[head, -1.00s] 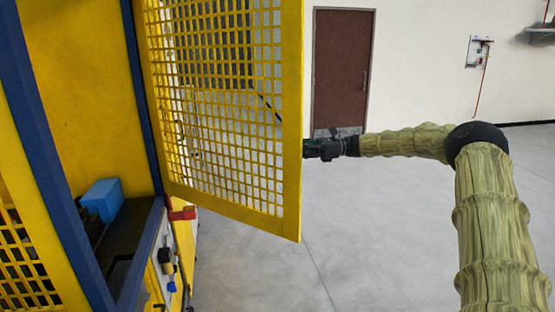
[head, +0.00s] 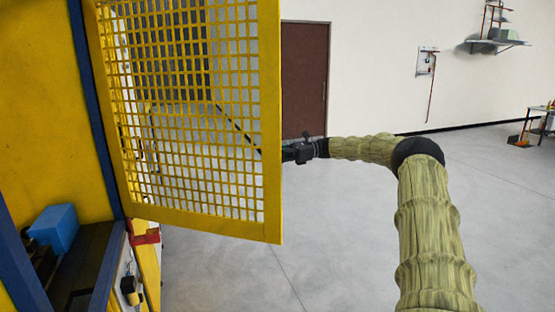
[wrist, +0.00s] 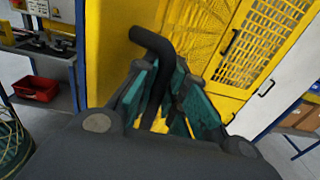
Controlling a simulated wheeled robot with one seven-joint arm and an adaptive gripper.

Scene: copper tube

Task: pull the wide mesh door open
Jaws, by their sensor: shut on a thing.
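The wide yellow mesh door (head: 271,120) stands swung out from the yellow and blue machine at the left of the head view. Its mesh faces the camera. My gripper (head: 292,153) is at the door's free right edge, partly hidden behind the frame. In the wrist view, my gripper's teal fingers (wrist: 168,88) are closed around a bent black handle (wrist: 154,44). The handle's upper end sticks out above the fingers. Yellow door or machine surfaces fill the background there.
A blue box (head: 54,229) sits on the machine's dark ledge at lower left. Grey floor (head: 340,230) is open around my arm. A brown door (head: 305,80) and a wall shelf (head: 497,43) are farther back. The wrist view shows a red bin (wrist: 36,89) on a shelf.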

